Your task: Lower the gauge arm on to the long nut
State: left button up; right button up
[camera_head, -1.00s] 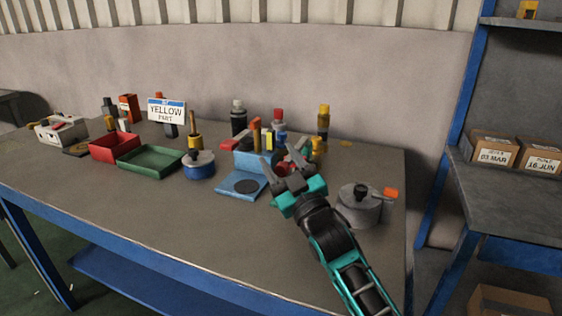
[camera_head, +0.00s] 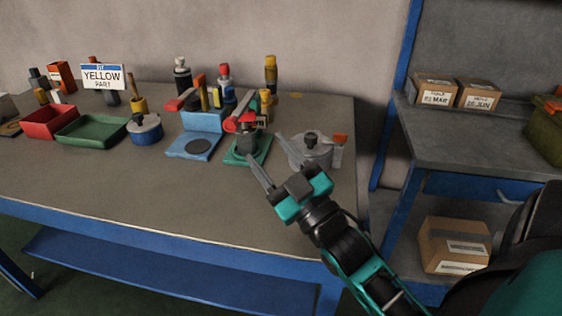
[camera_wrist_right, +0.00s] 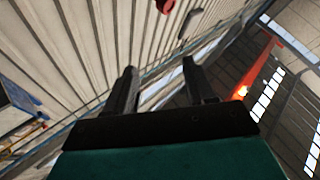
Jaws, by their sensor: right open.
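A green base (camera_head: 262,157) stands on the table right of the blue stand. A dark nut-like block (camera_head: 244,144) sits on it, partly behind my finger. A red arm (camera_head: 236,122) with a small pale part at its right end shows above this block; I take it for the gauge arm. Whether it touches the block I cannot tell. My right gripper (camera_head: 268,150) is open, its fingers spread and pointing up and left, in front of and right of the green base. In the right wrist view the open fingers (camera_wrist_right: 160,82) have nothing between them. My left gripper is out of view.
A grey round pot (camera_head: 322,153) with a dark knob and orange tag stands just right of the gripper. A blue stand (camera_head: 203,121), a blue pot (camera_head: 145,135), green tray (camera_head: 92,143) and red tray (camera_head: 50,134) lie to the left. The front tabletop is clear.

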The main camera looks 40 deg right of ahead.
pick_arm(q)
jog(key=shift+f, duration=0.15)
pick_arm(e)
jog(key=shift+s, duration=1.2)
